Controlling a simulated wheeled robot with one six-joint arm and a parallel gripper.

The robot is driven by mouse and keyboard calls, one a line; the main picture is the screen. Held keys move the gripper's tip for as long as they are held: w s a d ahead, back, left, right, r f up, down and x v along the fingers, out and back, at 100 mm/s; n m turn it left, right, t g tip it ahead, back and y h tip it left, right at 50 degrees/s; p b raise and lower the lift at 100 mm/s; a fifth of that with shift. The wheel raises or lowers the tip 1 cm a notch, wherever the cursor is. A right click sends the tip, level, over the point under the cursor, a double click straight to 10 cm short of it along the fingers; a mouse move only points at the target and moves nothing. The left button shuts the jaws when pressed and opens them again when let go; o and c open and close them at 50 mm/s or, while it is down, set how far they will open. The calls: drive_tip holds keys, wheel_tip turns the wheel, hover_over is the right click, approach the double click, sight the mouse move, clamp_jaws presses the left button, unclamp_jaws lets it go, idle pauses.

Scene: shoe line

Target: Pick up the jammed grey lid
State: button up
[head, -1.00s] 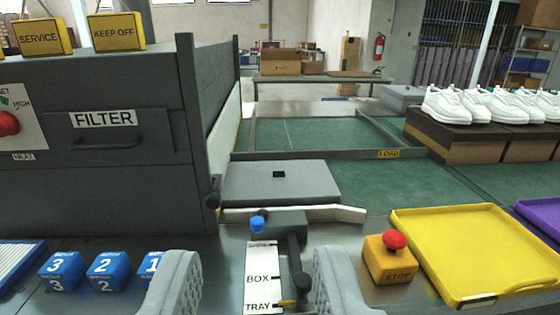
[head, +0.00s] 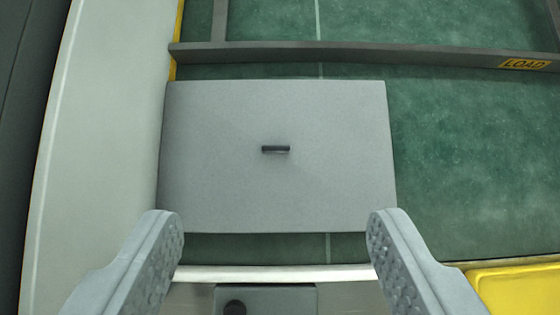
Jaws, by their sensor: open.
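The grey lid (head: 225,190) lies flat on the green belt in the head view, against the pale side rail on its left. It is a wide rectangle with a small dark handle (head: 276,149) at its middle. My gripper (head: 274,222) is open and empty. Its two grey textured fingers stand wide apart at the near corners of the lid in the picture. The handle lies beyond the fingertips, roughly centred between them. I cannot tell how high the fingers are above the lid.
A dark crossbar with a yellow LOAD label (head: 525,64) spans the belt just beyond the lid. The pale side rail (head: 95,140) runs along the left. Green belt (head: 470,160) is clear to the right. The yellow tray (head: 525,290) shows at lower right.

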sight(277, 148)
drive_tip(key=w+f+g, duration=0.7)
drive_tip(key=w+g, duration=0.1)
drive_tip(key=w, duration=0.2)
wheel_tip(277, 148, down, 17)
drive_tip(key=shift+f, duration=0.2)
drive_tip(key=c, duration=1.1)
drive_tip(key=shift+r, duration=0.1)
